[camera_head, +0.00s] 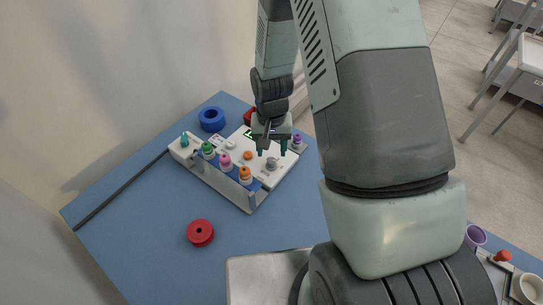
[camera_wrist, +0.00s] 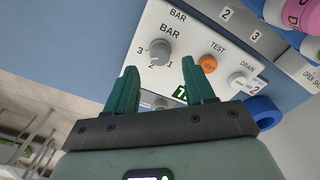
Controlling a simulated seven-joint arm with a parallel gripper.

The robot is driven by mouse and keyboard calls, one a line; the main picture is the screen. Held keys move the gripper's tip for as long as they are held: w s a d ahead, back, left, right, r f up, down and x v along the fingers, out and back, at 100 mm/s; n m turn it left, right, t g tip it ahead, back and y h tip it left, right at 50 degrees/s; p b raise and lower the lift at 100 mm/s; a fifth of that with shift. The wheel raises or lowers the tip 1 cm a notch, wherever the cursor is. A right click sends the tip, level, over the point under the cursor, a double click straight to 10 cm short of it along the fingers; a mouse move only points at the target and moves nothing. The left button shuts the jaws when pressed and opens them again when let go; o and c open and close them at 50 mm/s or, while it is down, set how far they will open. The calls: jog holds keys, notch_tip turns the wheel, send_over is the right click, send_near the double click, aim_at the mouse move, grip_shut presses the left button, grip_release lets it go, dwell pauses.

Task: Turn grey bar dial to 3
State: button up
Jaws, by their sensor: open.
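The grey bar dial (camera_wrist: 160,49) is a round knob on the white panel (camera_wrist: 187,38), under the word BAR. The marks 3, 2 and 1 run around it, with 3 at left, 2 below and 1 at right in the wrist view. I cannot tell for sure which mark it points at. The dial also shows small in the head view (camera_head: 271,164). My gripper (camera_wrist: 168,70) is open and empty, its green fingertips apart and near the dial, which lies just beyond the left fingertip in the wrist view. In the head view my gripper (camera_head: 271,151) hangs over the panel.
An orange TEST button (camera_wrist: 208,64) and a white DRAIN knob (camera_wrist: 238,81) sit beside the dial. A rack with several coloured-capped bottles (camera_head: 225,160) stands along the panel's front. A blue ring (camera_head: 212,119) and a red spool (camera_head: 200,233) lie on the blue table (camera_head: 150,235), clear at front left.

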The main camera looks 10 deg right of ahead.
aim_at(272, 160)
jog(key=shift+f, duration=2.2)
jog(key=shift+c, duration=0.3)
